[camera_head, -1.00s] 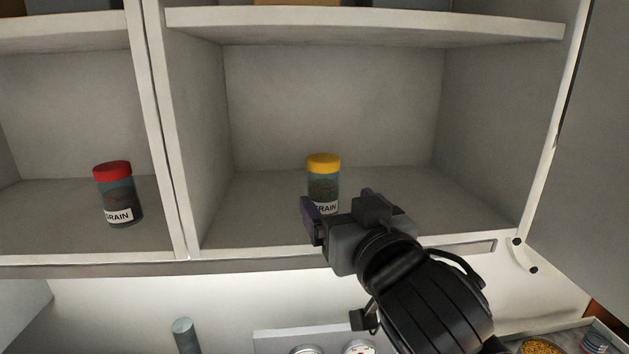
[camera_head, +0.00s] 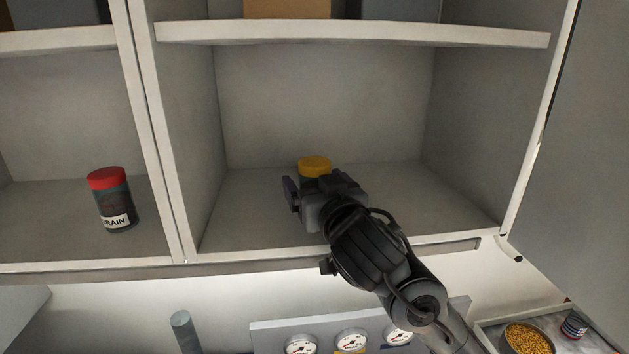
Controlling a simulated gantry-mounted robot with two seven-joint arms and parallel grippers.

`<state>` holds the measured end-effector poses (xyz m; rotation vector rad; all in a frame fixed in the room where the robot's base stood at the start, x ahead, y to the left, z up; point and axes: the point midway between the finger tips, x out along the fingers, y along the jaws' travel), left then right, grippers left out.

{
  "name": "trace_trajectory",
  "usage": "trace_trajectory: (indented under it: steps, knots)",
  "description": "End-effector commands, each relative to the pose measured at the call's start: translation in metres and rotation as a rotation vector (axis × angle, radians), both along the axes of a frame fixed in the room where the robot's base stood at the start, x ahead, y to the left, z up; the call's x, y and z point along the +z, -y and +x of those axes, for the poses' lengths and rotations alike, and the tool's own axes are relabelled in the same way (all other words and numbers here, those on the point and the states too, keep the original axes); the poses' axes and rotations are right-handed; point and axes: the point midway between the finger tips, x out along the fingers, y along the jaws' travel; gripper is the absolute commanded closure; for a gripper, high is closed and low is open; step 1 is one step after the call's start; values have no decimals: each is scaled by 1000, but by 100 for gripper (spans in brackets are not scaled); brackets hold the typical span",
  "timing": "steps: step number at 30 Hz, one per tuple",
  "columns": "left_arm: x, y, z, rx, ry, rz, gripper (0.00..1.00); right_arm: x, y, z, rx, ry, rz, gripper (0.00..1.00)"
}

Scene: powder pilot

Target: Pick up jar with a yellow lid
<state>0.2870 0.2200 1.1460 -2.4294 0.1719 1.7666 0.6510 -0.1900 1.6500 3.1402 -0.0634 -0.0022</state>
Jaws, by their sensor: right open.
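The jar with the yellow lid (camera_head: 315,166) stands upright on the lower shelf of the right cabinet compartment. Its lid and a little of its upper body show; the rest is hidden behind my right gripper. My right gripper (camera_head: 309,187) reaches into the compartment from the lower right, in front of the jar, with its jaws open. One finger shows to the left of the jar; the other is hard to make out, and I cannot tell whether the jar is between them. My left gripper is not in view.
A red-lidded jar (camera_head: 111,199) labelled GRAIN stands in the left compartment, beyond the divider (camera_head: 163,140). An upper shelf (camera_head: 350,34) spans above. An open door (camera_head: 575,170) is at the right. Gauges (camera_head: 351,340) and a tray with a bowl of yellow grains (camera_head: 527,338) are below.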

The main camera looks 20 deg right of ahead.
Motion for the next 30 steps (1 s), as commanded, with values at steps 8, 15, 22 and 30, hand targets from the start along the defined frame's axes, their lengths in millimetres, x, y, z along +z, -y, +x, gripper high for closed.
trace_trajectory:
  steps: [8, 15, 22, 30]
  knots:
    - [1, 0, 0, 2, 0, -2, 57, 0, 1, 5, 0, 2, 1, 12]
    - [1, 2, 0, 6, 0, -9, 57, 0, 1, 4, 0, 1, 1, 43]
    - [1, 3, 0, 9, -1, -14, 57, 1, 1, 4, 0, 3, 2, 76]
    - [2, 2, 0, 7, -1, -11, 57, 1, 1, 4, 0, 2, 2, 76]
